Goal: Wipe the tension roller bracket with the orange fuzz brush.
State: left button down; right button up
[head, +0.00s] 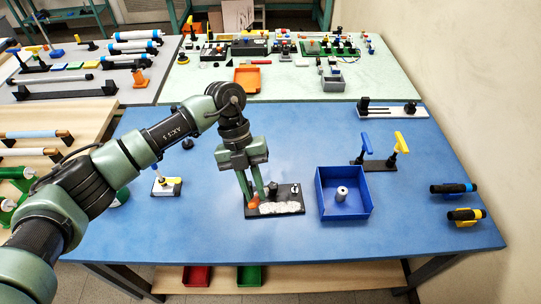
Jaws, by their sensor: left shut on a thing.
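My left gripper (258,196) comes down from above at the middle of the blue table. It is shut on the orange brush (253,203), of which only a small part shows between and below the fingertips. The brush is low at the left part of a dark bracket plate (262,213), which looks like the tension roller bracket. White fuzz (284,208) lies along the plate's front, and small metal posts stand at its back right. I cannot tell whether the brush touches the plate. My right gripper is not in view.
A blue bin (345,214) with a metal cylinder (341,193) stands close to the right. Behind it is a rack with blue and yellow handles (398,143). The front table strip is clear.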

pick_arm(q)
jog(key=w+d+r+n+t+h+p, duration=0.25)
jog(key=d+n+h+p, duration=0.2)
jog(key=n, duration=0.55)
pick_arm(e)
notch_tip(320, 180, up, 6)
pick_arm(q)
jog(key=shift+h, duration=0.25)
jog(key=f+b, duration=0.4)
jog(key=b, duration=0.1)
jog(key=shift+s+a+f, duration=0.1)
jog(key=shift+a+f, duration=0.15)
jog(key=shift+a, duration=0.1)
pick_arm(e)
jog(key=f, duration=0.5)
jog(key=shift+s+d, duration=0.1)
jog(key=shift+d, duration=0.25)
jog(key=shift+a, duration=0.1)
